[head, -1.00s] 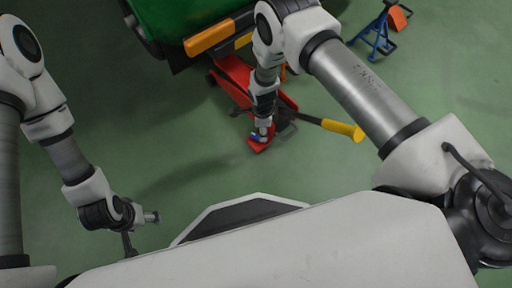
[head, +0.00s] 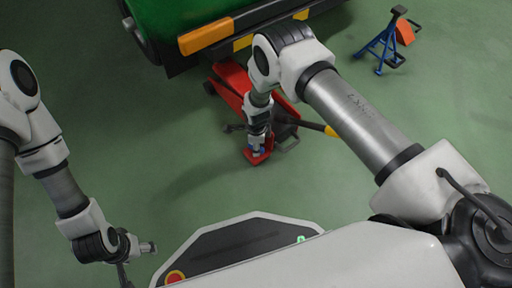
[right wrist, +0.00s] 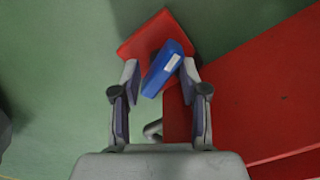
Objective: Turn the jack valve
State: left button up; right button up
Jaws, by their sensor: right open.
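The red floor jack (head: 233,78) stands on the floor beside the green vehicle's edge. Its valve is a blue bar (right wrist: 168,68) with a pale label, over a red plate (right wrist: 150,36), seen in the right wrist view. My right gripper (right wrist: 160,72) is open, with one finger on each side of the blue bar. The bar sits tilted between the fingertips; firm contact cannot be made out. In the head view my right gripper (head: 258,148) points down at the jack's near end and hides most of the valve. My left gripper (head: 140,262) is apart from the jack at lower left, its fingers spread and empty.
A green vehicle (head: 190,14) with a yellow-orange bumper bar (head: 206,37) is behind the jack. The jack's yellow-tipped handle (head: 331,131) reaches right, partly behind my right arm. A blue stand (head: 381,46) is at upper right. The green floor on the left is clear.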

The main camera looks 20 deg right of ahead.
grip_shut()
jog(key=shift+n, duration=3.3)
